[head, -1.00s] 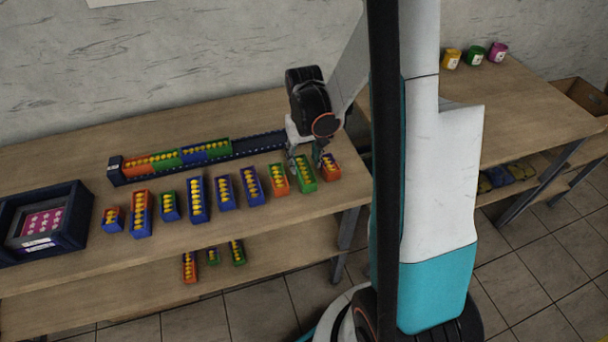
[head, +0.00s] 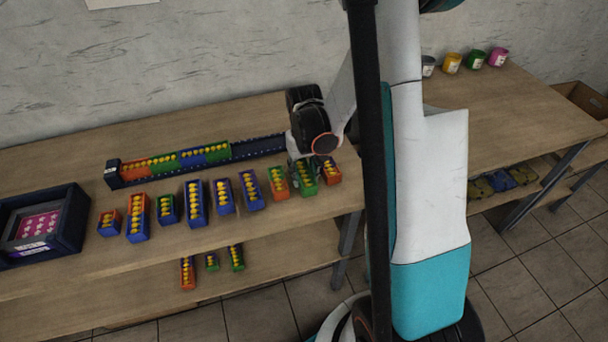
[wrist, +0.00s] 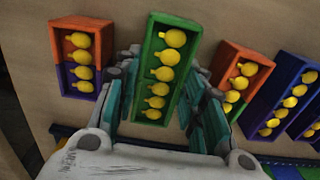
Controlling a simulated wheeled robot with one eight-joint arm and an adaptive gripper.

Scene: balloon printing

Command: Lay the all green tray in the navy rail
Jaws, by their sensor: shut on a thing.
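The all green tray (head: 308,189), with a row of yellow balloon shapes, stands on the table near its front right edge. In the wrist view the green tray (wrist: 163,28) lies between the two fingers. My gripper (wrist: 160,98) is shut on its long sides. In the head view my gripper (head: 305,172) partly hides the tray, and I cannot tell whether it is lifted. The navy rail (head: 262,147) runs along the table behind the row of trays. Its left part holds orange, green and blue trays end to end; the right part is bare.
An orange and green tray (head: 278,182) stands close left of the green one, an orange and purple tray (head: 331,172) close right. Several more trays continue leftward. A navy box (head: 68,222) stands at far left. More trays lie on the lower shelf (head: 120,282).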

